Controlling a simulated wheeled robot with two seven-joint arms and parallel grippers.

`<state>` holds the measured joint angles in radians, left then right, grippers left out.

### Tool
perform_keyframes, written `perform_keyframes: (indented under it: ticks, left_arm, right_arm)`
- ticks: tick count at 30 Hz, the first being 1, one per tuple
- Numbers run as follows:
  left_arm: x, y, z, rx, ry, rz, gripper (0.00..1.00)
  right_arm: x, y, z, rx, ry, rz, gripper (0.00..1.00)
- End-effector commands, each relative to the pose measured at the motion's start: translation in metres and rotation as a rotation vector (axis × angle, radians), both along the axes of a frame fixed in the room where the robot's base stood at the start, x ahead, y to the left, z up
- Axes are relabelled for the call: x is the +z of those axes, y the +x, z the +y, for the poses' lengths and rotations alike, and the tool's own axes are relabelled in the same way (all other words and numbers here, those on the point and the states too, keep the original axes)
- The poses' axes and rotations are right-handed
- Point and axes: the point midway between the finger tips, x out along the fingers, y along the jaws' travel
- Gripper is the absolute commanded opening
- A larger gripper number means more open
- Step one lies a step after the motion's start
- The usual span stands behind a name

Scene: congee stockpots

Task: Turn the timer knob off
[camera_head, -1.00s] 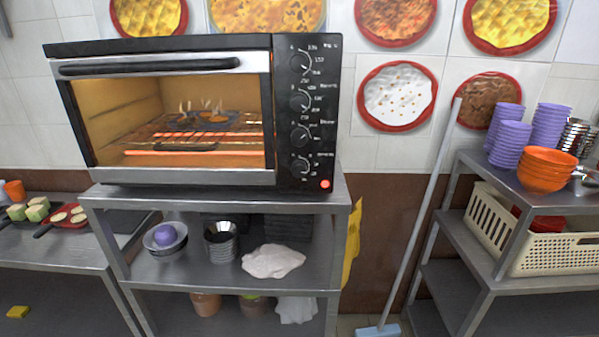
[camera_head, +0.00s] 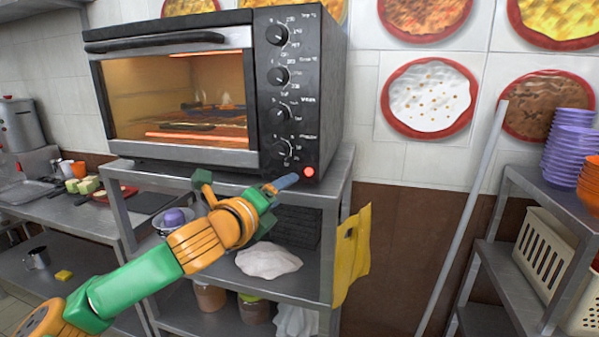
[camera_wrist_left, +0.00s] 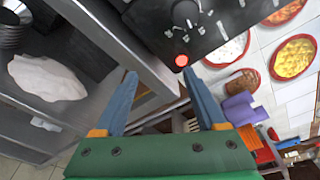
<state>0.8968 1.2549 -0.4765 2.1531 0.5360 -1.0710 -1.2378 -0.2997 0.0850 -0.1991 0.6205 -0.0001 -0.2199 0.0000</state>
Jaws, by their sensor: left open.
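The toaster oven (camera_head: 215,25) stands on the top shelf, with its door closed, glowing elements and food inside. Its black panel holds a column of several knobs. The lowest one, apparently the timer knob (camera_head: 282,149), sits just above a lit red lamp (camera_head: 309,171). My left gripper (camera_head: 284,184) is in front of the panel, just below that knob, not touching it. In the left wrist view the open blue fingers (camera_wrist_left: 159,74) are apart and empty, with the knob (camera_wrist_left: 186,12) and lamp beyond their tips. My right gripper is not in view.
The metal shelf (camera_head: 340,165) under the oven runs close below my left gripper. A white cloth (camera_head: 268,261) and bowls sit on the lower shelf. A yellow cloth (camera_head: 352,255) hangs at its right side. A mop handle (camera_head: 465,215) leans against the wall.

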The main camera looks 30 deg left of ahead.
Motion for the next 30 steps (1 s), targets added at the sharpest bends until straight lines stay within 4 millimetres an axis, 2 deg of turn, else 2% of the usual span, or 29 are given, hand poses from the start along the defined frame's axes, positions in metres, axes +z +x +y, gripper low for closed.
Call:
perform_keyframes:
  ticks: [1,3,7,15,18,26,27,30]
  left_arm:
    - [0.018,-0.009,0.006,0.009,0.074,-0.031,0.73]
    - [0.039,-0.019,0.013,0.022,0.162,-0.062,0.73]
    - [0.06,-0.028,0.021,0.038,0.248,-0.089,0.73]
    - [0.064,0.021,0.029,0.036,0.249,-0.089,0.73]
    - [0.063,0.034,0.031,0.036,0.25,-0.09,0.73]
    - [0.06,0.04,0.032,0.037,0.252,-0.091,0.73]
    - [0.06,0.04,0.032,0.037,0.252,-0.091,0.7]
    - [0.06,0.04,0.032,0.037,0.252,-0.091,0.43]
  right_arm:
    - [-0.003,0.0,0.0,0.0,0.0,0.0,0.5]
    - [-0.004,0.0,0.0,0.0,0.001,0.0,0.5]
    - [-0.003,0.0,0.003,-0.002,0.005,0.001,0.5]
    - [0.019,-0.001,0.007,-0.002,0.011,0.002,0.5]
    - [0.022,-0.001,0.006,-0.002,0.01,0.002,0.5]
    - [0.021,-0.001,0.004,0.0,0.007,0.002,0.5]
    - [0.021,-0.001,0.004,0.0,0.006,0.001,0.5]
    - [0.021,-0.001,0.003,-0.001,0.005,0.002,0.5]
